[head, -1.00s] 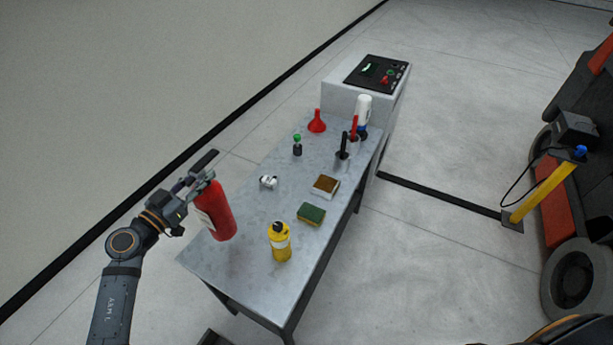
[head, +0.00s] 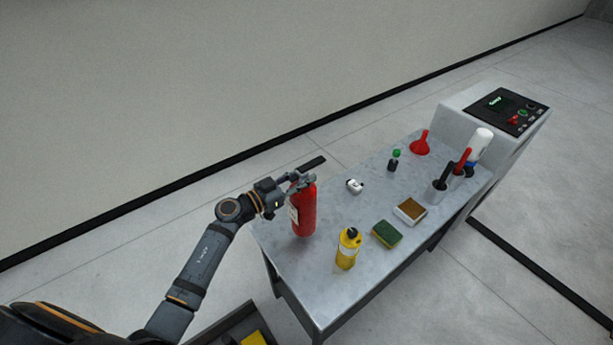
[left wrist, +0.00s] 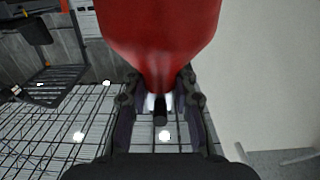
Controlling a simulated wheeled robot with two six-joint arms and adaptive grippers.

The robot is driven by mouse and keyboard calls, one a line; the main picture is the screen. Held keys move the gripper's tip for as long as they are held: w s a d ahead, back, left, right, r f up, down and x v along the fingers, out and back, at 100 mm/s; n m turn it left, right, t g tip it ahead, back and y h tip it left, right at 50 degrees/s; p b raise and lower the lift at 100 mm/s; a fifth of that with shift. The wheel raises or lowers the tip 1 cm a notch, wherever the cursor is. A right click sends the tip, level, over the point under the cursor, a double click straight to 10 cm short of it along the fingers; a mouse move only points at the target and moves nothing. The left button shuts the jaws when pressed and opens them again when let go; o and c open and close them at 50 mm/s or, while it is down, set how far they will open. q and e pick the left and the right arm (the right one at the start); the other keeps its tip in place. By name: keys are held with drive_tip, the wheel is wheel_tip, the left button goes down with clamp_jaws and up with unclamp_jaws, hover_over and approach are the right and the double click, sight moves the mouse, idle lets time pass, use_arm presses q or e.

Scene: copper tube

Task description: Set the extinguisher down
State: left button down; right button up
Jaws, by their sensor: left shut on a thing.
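The red extinguisher (head: 304,215) is upright at the left end of the grey metal table (head: 300,268). My left gripper (head: 297,184) is shut on it near its top. In the left wrist view the extinguisher's red body (left wrist: 160,35) fills the upper middle, with its narrow end between my left gripper's fingers (left wrist: 160,100). The head view does not clearly show whether its base touches the tabletop. My right gripper is not in view.
A yellow bottle (head: 347,250) stands close to the right of the extinguisher. A green sponge (head: 386,234), a brown-topped block (head: 410,210), a small white item (head: 355,186) and a red funnel (head: 421,143) are farther along. A grey control cabinet (head: 470,105) stands at the far end.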

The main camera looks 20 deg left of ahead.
sight(308, 199)
use_arm(q)
wheel_tip(308, 199, down, 2)
drive_tip(key=shift+d+f+b, duration=0.1)
drive_tip(key=shift+f+b, duration=0.05)
drive_tip(key=shift+b, duration=0.2)
drive_tip(key=shift+w+f, duration=0.1)
drive_tip(key=shift+f, duration=0.35)
drive_tip(key=c, duration=1.5)
unclamp_jaws()
drive_tip(key=shift+f, duration=0.25)
drive_tip(key=o, duration=0.4)
drive_tip(key=shift+s, duration=0.2)
drive_tip(key=shift+r, duration=0.15)
